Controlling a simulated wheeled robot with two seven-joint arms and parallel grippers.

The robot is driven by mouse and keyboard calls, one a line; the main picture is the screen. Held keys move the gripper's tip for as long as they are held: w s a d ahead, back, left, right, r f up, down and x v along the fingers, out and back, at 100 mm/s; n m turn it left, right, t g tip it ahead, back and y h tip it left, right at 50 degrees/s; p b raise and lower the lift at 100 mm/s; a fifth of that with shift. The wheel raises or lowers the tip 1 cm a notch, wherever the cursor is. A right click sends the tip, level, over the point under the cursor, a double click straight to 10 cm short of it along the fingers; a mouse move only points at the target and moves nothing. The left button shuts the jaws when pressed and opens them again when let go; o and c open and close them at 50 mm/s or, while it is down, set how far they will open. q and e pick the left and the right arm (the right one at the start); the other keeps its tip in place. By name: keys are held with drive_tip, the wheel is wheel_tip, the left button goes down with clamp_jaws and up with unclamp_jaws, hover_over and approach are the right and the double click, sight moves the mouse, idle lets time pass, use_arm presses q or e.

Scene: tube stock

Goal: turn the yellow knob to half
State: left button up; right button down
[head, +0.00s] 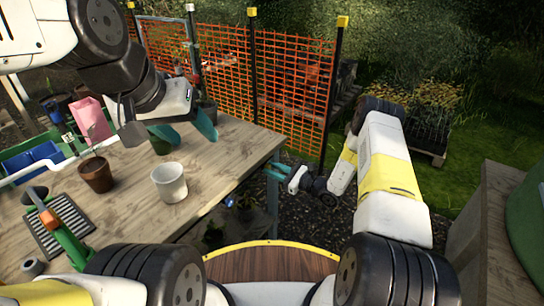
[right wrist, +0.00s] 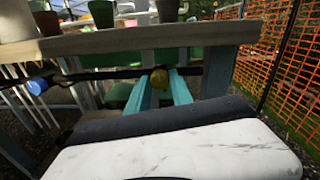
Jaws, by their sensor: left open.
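The yellow knob (right wrist: 160,79) is a small round knob on a dark pipe below the table edge in the right wrist view. I cannot make it out in the head view. My right gripper (right wrist: 162,92) is open, its two teal fingers pointing at the knob, which appears between their tips. I cannot tell whether they touch it. The right gripper also shows beside the table's right corner in the head view (head: 279,171). My left gripper (head: 183,133) is open and empty above the table, near a dark green pot (head: 158,146).
A blue knob (right wrist: 37,85) sits further left on the pipe. The wooden table (head: 235,145) carries a white pot (head: 169,182), a brown pot (head: 96,175) and a black tray (head: 62,227). Orange netting (head: 290,90) stands behind the table.

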drive_tip(key=shift+m, duration=0.4)
drive_tip(key=m, duration=0.3)
drive_tip(key=shift+d, duration=0.1)
drive_tip(key=m, duration=0.5)
drive_tip(key=shift+m, duration=0.3)
drive_tip(key=m, duration=0.4)
drive_tip(key=shift+m+t, duration=0.3)
drive_tip(key=shift+t, duration=0.1)
drive_tip(key=m, duration=0.4)
drive_tip(key=shift+f, duration=0.1)
drive_tip(key=shift+m, duration=0.3)
drive_tip(key=c, duration=1.1)
unclamp_jaws()
drive_tip(key=shift+c, duration=0.2)
